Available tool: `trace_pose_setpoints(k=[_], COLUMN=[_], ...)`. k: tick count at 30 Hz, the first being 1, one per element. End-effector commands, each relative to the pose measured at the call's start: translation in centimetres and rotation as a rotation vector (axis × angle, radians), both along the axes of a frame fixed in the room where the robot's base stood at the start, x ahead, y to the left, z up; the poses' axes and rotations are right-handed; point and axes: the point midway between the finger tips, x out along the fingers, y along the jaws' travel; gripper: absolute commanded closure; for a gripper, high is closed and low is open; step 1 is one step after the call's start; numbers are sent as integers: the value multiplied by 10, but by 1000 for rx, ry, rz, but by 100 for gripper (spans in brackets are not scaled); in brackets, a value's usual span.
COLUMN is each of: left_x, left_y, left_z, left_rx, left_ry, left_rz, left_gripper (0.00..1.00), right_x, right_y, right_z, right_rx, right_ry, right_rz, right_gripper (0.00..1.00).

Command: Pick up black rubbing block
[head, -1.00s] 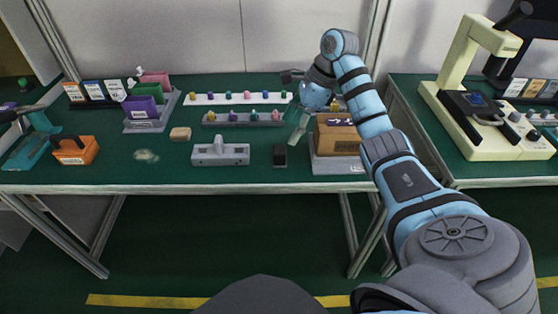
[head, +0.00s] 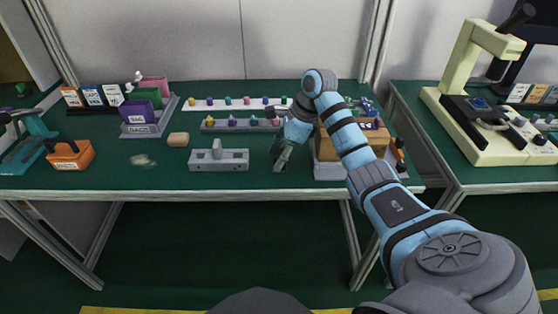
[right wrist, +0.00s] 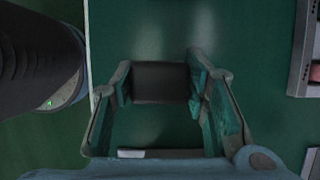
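The black rubbing block (right wrist: 160,82) shows in the right wrist view as a dark box on the green table top, between the two fingers of my right gripper (right wrist: 161,80). The fingers stand apart on either side of it, very close to its ends. I cannot make out firm contact. In the head view my right gripper (head: 281,160) points down at the table's front part, right of a grey slotted fixture (head: 232,166), and hides the block. My left gripper is not in view.
A brown box on a grey base (head: 330,171) stands close to the right of my right gripper. Racks of coloured pegs (head: 215,125) lie behind. A tan block (head: 178,139) and an orange caddy (head: 72,157) are farther left. The table's front edge is near.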

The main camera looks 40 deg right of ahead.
Motion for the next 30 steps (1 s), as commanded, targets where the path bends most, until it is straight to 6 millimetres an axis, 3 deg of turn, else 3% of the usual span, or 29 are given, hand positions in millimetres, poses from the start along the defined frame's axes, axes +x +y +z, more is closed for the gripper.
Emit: trace_pose_setpoints(k=[9,14,19,24,30], left_x=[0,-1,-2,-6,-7], left_y=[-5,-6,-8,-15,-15], left_z=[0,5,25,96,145], left_rx=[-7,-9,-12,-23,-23], left_ry=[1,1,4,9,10], left_rz=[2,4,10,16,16], left_gripper=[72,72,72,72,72], right_x=[0,1,1,0,0], right_y=[0,0,0,0,0], right_z=[2,19,70,140,189], right_rx=[0,1,0,0,1], right_ry=[-1,-2,-5,-1,-1], right_rz=[0,0,0,0,0], right_gripper=[89,89,89,89,89])
